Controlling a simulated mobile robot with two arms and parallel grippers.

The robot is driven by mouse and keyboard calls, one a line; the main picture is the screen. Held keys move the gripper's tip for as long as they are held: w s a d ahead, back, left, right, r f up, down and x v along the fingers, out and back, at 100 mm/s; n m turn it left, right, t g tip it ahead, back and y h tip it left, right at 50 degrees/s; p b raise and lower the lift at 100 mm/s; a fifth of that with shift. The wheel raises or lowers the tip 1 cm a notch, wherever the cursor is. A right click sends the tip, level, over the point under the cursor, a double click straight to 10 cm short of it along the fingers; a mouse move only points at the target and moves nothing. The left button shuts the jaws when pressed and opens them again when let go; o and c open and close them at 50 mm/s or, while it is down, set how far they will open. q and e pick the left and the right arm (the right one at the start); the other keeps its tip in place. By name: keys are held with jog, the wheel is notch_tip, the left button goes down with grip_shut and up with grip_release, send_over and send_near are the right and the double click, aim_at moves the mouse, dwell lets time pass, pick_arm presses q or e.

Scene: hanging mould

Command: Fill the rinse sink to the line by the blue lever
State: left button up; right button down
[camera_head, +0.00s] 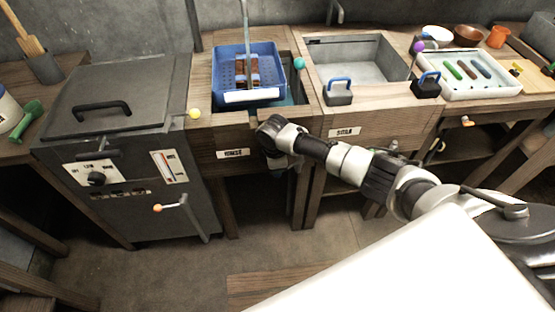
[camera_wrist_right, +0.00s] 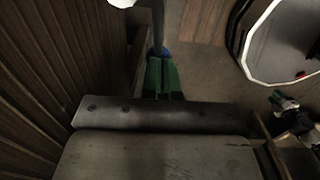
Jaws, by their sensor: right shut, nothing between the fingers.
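The rinse sink (camera_head: 312,108) is the wooden-framed basin with a plate (camera_head: 234,154) that seems to read "RINSE". A blue perforated basket (camera_head: 283,86) covers most of its opening. A dark teal strip shows beside the basket; I cannot make out the water level or the line. In the right wrist view a small blue piece (camera_wrist_right: 160,50), possibly the blue lever's end, shows just past my green fingertips; I cannot tell whether they touch. My right gripper (camera_wrist_right: 163,66) is shut and empty, low at the sink's front (camera_head: 280,163). My left gripper is out of view.
A grey lidded boiler (camera_head: 130,90) with an orange-tipped lever (camera_head: 158,208) stands left. A second sink (camera_head: 345,62) and a tray of coloured bars (camera_head: 470,88) lie right. Floor in front of the boiler is clear.

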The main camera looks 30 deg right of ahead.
notch_tip(320, 180, down, 2)
jog(key=g+h, duration=0.1)
jog(key=h, duration=0.1)
jog(key=shift+d+h, duration=0.1)
jog(key=shift+h, duration=0.3)
jog(key=shift+s+d+f+g+h+b, duration=0.1)
jog(key=shift+d+f+g+h+b, duration=0.1)
jog(key=shift+f+h+b, duration=0.3)
jog(key=shift+s+d+f+g+h+b, duration=0.1)
jog(key=shift+d+f+h+b, duration=0.2)
jog(key=shift+h, duration=0.4)
jog(key=shift+s+d+f+g+h+b, duration=0.2)
jog(key=shift+d+f+h, duration=0.25)
jog(key=shift+d+f, duration=0.25)
jog(key=shift+s+d+f+g+h+b, duration=0.1)
jog(key=shift+s+d+f+h+b, duration=0.1)
jog(key=shift+d+f+h, duration=0.35)
jog(key=shift+d, duration=0.2)
